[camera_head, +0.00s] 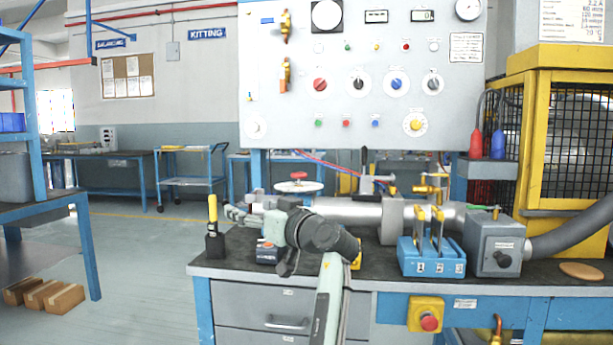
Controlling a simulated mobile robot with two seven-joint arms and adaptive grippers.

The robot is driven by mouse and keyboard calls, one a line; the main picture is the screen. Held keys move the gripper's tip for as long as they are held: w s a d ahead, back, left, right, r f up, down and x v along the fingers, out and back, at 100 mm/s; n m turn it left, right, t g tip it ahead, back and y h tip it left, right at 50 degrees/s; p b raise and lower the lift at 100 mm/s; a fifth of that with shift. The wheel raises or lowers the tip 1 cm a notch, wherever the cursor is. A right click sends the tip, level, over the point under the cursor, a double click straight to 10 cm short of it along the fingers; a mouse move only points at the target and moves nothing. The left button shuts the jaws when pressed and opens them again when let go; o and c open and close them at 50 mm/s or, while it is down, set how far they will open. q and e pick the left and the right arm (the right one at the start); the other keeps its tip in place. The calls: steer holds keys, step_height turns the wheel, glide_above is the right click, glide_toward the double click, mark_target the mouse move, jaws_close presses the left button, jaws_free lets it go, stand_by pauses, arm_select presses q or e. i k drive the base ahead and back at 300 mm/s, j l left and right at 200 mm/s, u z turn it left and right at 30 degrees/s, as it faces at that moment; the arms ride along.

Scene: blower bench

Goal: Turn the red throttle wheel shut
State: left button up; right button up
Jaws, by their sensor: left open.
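My left gripper (234,212) points to the left, in front of the pipe's left end. It is open, lower than the wheel and to its left, apart from it. My left arm covers part of the pipe and whatever lies behind it. My right gripper is not in view.
A black holder with a yellow-handled tool (213,228) stands at the bench's left end. A blue numbered block (431,257) and a grey box with a black knob (494,245) stand to the right. A control panel (364,120) rises behind. The bench's front edge is partly clear.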

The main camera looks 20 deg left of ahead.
mark_target(299, 175)
steer(key=i, duration=1.2)
